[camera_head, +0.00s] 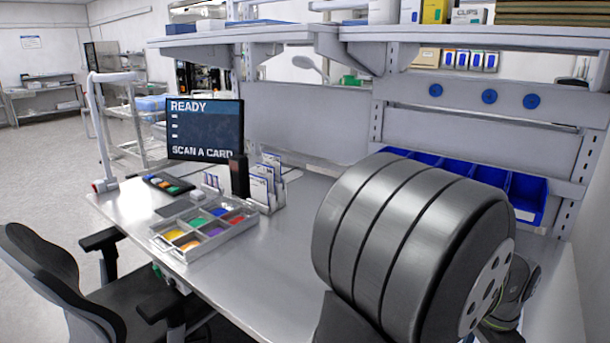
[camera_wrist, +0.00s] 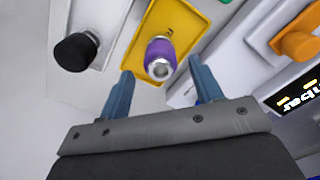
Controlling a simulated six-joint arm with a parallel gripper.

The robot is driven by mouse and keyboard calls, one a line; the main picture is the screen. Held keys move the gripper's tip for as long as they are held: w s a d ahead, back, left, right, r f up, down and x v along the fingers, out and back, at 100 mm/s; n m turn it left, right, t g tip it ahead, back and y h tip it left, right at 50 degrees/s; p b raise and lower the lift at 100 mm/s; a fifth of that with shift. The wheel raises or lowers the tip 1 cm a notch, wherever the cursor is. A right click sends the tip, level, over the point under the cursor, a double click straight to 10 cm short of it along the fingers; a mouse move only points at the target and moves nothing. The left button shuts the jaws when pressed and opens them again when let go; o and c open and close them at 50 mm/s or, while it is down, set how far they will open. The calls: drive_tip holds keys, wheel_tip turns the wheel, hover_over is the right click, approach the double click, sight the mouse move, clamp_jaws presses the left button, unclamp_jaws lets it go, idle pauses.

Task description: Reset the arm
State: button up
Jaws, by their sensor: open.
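My gripper (camera_wrist: 158,88) is in the wrist view, with its two blue-grey fingers spread apart and nothing between them. Beyond the fingertips, a purple cylinder with a metal end (camera_wrist: 160,58) stands or lies on a yellow tray area (camera_wrist: 138,42); I cannot tell whether it touches the fingers, but a gap shows on both sides. In the head view my large grey arm link fills the right foreground, and my gripper is not visible there.
A compartment tray (camera_head: 205,232) with coloured sections sits on the workbench (camera_head: 270,285). A monitor (camera_head: 205,130) reads "READY, SCAN A CARD". Cards in a holder (camera_head: 265,185) stand nearby. Blue bins (camera_head: 525,198) line the back right. A black knob (camera_wrist: 75,52) and orange part (camera_wrist: 297,42) flank the cylinder.

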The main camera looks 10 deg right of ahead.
wheel_tip(320, 180, up, 9)
wheel_tip(320, 180, down, 12)
drive_tip(key=shift+d+r, duration=0.1)
wheel_tip(320, 180, up, 4)
drive_tip(key=shift+f, duration=0.1)
drive_tip(key=s+r, duration=0.7)
drive_tip(key=s, duration=0.4)
drive_tip(key=w+r+n, duration=0.3)
drive_tip(key=w+n, duration=0.2)
drive_tip(key=w, duration=1.7)
drive_tip(key=w+a+f, duration=0.4)
drive_tip(key=w+f, duration=0.2)
drive_tip(key=w, duration=0.3)
drive_tip(key=shift+w+a+g, duration=0.15)
drive_tip(key=shift+a+g, duration=0.15)
drive_tip(key=shift+a, duration=0.1)
